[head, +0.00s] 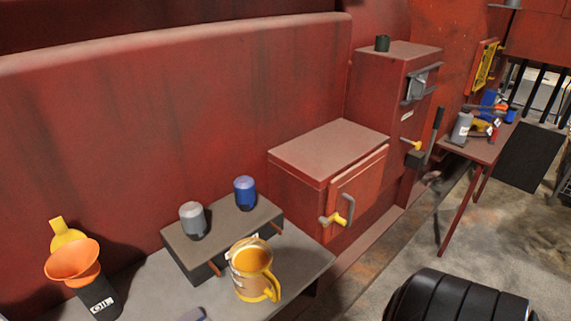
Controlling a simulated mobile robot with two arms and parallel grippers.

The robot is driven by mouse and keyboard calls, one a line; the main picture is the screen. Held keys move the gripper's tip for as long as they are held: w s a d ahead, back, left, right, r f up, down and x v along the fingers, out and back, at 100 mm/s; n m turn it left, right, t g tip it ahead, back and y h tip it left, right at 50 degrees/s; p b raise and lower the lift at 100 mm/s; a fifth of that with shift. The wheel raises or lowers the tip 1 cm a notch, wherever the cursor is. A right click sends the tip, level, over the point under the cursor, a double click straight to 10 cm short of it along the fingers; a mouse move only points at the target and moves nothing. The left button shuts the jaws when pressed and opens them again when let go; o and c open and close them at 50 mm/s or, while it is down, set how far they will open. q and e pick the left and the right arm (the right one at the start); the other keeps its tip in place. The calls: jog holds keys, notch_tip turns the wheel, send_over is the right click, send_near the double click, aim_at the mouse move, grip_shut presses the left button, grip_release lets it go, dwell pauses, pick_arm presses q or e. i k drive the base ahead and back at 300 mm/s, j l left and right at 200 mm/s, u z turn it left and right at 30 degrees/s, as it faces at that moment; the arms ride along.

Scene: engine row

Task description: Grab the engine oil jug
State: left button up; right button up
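A black container (99,297) with a white label reading "OIL" stands on the grey bench at the lower left. An orange funnel (74,261) shows at its top. A yellow-orange jug (253,275) with a handle at its lower right and a pale label stands on the same bench, in front of the dark raised block. Its top looks open. I cannot tell for sure which of the two is the engine oil jug. Neither of my grippers is in view.
A yellow object (65,233) stands behind the funnel. A grey can (193,220) and a blue can (245,191) sit on the raised block (215,240). A red cabinet (325,180) stands right of the bench (300,265).

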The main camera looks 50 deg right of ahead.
aim_at(251, 262)
jog(key=k+j+z, duration=0.1)
jog(key=z, duration=1.05)
